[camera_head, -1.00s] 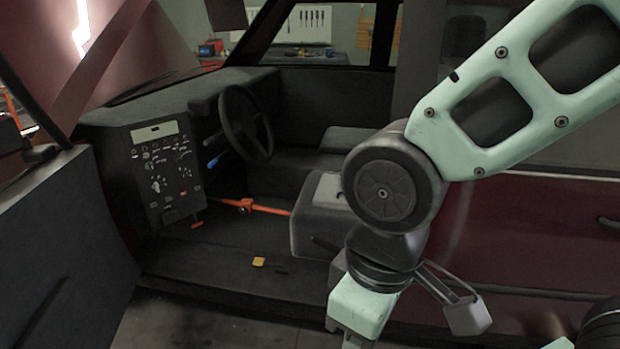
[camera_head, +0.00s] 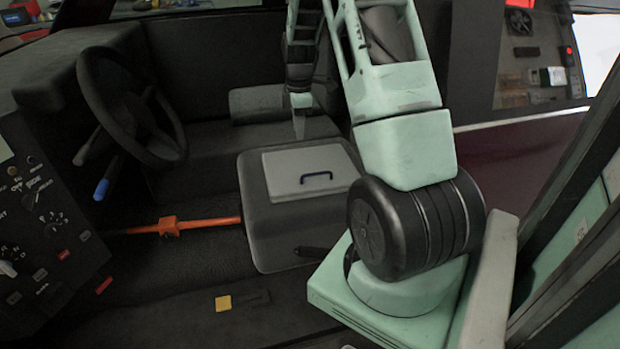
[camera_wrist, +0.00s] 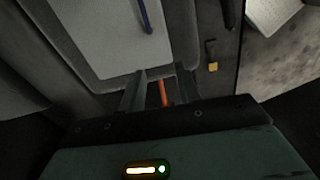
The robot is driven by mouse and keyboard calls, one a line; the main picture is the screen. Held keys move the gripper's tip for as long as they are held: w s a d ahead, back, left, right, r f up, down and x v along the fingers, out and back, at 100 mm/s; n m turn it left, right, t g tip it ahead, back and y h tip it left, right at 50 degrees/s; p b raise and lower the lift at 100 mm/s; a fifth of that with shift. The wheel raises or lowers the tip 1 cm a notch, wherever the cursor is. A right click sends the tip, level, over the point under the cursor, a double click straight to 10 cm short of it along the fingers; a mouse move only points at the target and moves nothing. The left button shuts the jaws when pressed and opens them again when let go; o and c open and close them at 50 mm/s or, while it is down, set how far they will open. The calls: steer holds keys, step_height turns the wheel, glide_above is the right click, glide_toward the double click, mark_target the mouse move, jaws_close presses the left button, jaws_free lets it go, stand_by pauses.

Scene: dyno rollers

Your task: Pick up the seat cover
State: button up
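The seat cover (camera_head: 290,165) is a flat light-grey panel with a dark blue handle (camera_head: 317,177), lying on the dark seat. In the wrist view the cover (camera_wrist: 100,40) fills the upper left, with its blue handle (camera_wrist: 146,14) at the top. My gripper (camera_head: 299,128) points down just behind the cover's far edge in the head view. In the wrist view my gripper (camera_wrist: 160,76) has its two fingers apart with nothing held between them. The handle is clear of the fingers.
A steering wheel (camera_head: 130,108) and a control panel (camera_head: 40,220) stand at the left. An orange bar (camera_head: 205,223) runs to the seat's left side. A yellow piece (camera_head: 223,303) lies on the floor. The seat back is behind my gripper.

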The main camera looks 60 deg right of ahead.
steer(key=s+d+f, duration=0.3)
steer(key=d, duration=0.3)
glide_above(317, 173)
step_height(317, 173, down, 10)
steer(key=shift+w+f, duration=0.1)
steer(key=shift+f, duration=0.1)
steer(key=shift+d+f, duration=0.1)
steer(key=shift+f, duration=2.8)
jaws_close()
